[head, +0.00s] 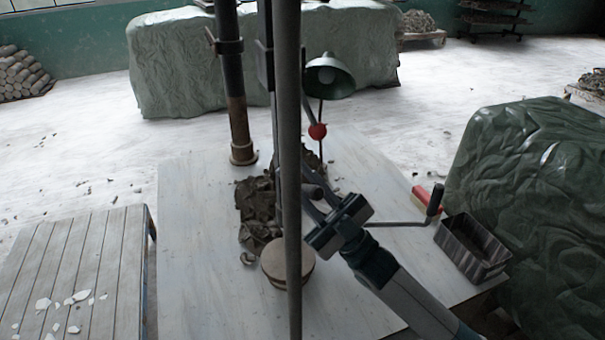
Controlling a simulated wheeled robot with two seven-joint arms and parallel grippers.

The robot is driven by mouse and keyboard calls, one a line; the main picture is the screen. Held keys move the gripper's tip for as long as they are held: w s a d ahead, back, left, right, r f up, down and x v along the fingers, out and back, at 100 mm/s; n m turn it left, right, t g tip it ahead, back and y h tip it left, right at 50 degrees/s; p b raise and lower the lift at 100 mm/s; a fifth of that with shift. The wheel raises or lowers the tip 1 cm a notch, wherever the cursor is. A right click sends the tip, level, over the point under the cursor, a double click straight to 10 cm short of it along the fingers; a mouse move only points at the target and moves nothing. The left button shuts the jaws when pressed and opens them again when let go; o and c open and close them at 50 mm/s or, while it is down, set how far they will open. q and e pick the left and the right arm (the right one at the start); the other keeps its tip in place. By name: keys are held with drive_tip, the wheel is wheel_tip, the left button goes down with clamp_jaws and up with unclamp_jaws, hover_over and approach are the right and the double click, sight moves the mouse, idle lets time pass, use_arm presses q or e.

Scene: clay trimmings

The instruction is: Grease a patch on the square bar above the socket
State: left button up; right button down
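A dark upright bar (277,150) stands behind a thicker grey upright bar (291,120) that crosses the whole head view. I cannot tell for sure which one is the square bar. The foot of the rear bar is among dark clay lumps, and no socket shows clearly. My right gripper (307,188) comes in from the lower right, beside the bars and above the table. I cannot make out any grease. My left gripper is not in view.
Clay trimmings (255,205) and a round wooden piece (287,263) lie on the pale table (195,270). A round pole (236,110) stands left, a lamp (330,76) behind. A crank handle (435,200) and dark tin (472,248) are right, near a green covered heap (530,190).

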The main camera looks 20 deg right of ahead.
drive_tip(key=shift+a, duration=1.55)
drive_tip(key=shift+r, duration=0.1)
drive_tip(key=shift+r+p, duration=0.65)
drive_tip(key=shift+p, duration=0.05)
drive_tip(key=shift+d, duration=0.15)
